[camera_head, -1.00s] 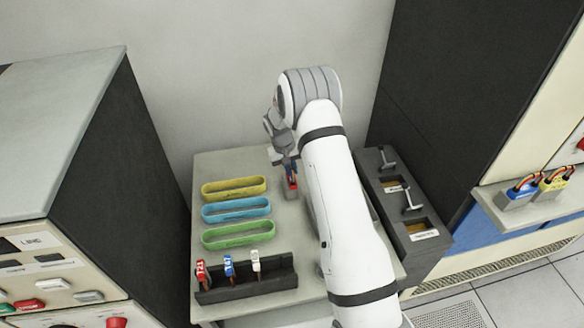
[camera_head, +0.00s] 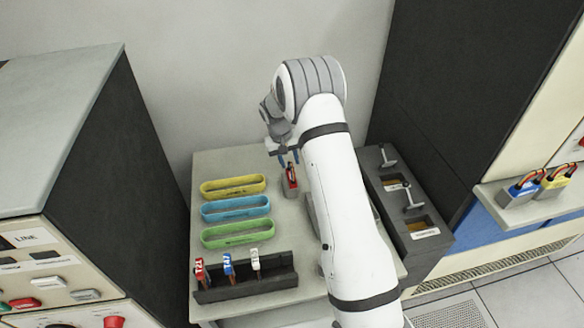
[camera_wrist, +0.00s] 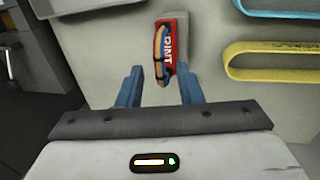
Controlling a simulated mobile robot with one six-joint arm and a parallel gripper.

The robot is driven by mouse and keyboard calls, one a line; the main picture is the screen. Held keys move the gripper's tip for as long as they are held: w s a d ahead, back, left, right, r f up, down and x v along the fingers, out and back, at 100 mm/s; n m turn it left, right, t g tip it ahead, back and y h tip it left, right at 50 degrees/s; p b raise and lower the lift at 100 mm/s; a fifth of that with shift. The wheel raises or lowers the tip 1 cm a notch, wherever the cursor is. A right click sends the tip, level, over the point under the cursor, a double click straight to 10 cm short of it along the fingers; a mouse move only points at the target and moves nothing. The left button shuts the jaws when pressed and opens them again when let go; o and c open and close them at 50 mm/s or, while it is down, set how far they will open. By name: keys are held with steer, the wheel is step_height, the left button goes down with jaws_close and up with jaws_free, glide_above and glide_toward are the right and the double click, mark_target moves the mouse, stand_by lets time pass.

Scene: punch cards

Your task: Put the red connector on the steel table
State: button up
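The red connector (camera_head: 290,178), with a grey end and a loop of coloured wires, rests on the steel table (camera_head: 290,215), right of the yellow tray. In the wrist view the connector (camera_wrist: 170,45) lies just beyond my fingertips, with "PRINT" lettering partly covered by its wires. My gripper (camera_head: 284,157) is above and slightly behind the connector. In the wrist view its two blue fingers (camera_wrist: 160,82) are spread with nothing between them, so it is open and appears clear of the connector.
Yellow (camera_head: 233,187), blue (camera_head: 235,208) and green (camera_head: 237,233) oblong trays lie left of the connector. A dark rack (camera_head: 245,285) with red, blue and white tags stands in front. A dark box (camera_head: 403,215) with handles is right of my arm. Blue and yellow connectors (camera_head: 535,188) sit on a shelf.

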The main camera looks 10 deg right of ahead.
steer(key=b+v, duration=0.2)
steer(key=v, duration=0.6)
steer(key=s+d+r+t+y, duration=0.1)
steer(key=s+r+t, duration=0.1)
steer(key=s+r, duration=1.35)
steer(key=s+t+y, duration=0.1)
steer(key=s, duration=2.2)
steer(key=shift+d+r, duration=0.3)
steer(key=shift+r, duration=0.1)
